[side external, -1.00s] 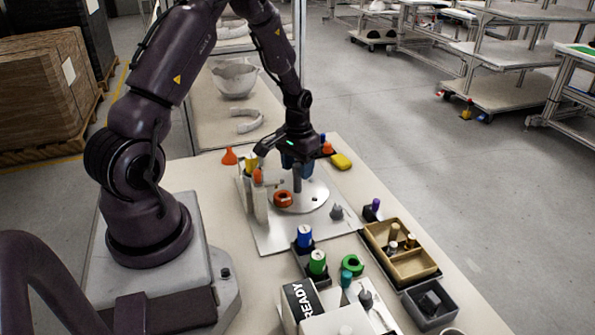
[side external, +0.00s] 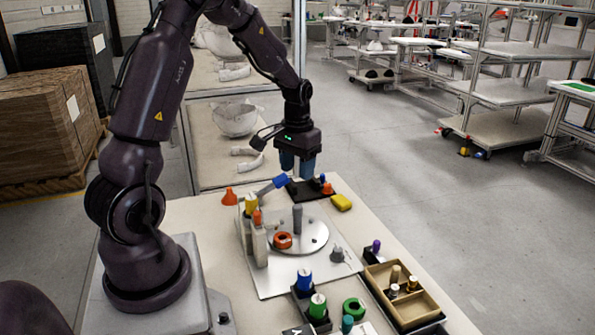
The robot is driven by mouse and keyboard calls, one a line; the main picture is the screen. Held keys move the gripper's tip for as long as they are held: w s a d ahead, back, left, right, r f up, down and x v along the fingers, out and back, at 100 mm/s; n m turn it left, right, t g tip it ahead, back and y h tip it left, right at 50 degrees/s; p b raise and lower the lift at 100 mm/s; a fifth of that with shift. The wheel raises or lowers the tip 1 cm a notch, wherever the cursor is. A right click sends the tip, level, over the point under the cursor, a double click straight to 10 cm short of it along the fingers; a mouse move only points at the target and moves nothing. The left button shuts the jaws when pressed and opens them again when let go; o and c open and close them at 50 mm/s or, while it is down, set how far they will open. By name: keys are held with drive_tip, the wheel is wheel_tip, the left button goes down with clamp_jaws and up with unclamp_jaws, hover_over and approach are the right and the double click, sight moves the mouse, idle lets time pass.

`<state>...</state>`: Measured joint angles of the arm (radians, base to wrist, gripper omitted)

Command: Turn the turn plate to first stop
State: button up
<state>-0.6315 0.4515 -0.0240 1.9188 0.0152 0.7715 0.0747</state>
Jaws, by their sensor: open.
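The turn plate (side external: 313,238) is a round, light metal disc on a pale base plate (side external: 283,282). A grey upright post (side external: 297,218) stands on the disc near its middle, and an orange ring (side external: 282,240) sits at its left side. My gripper (side external: 297,172) hangs above and behind the disc, fingers pointing down. It is open and empty, clear of the post. I cannot make out a stop mark on the plate.
A pale block with an orange-topped piece (side external: 258,238) stands left of the disc.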

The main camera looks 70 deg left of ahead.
sight(298, 206)
wheel_tip(298, 206, down, 14)
drive_tip(key=m, duration=2.8)
drive_tip(key=shift+r+m, duration=0.25)
drive_tip(key=shift+m, duration=0.15)
clamp_jaws()
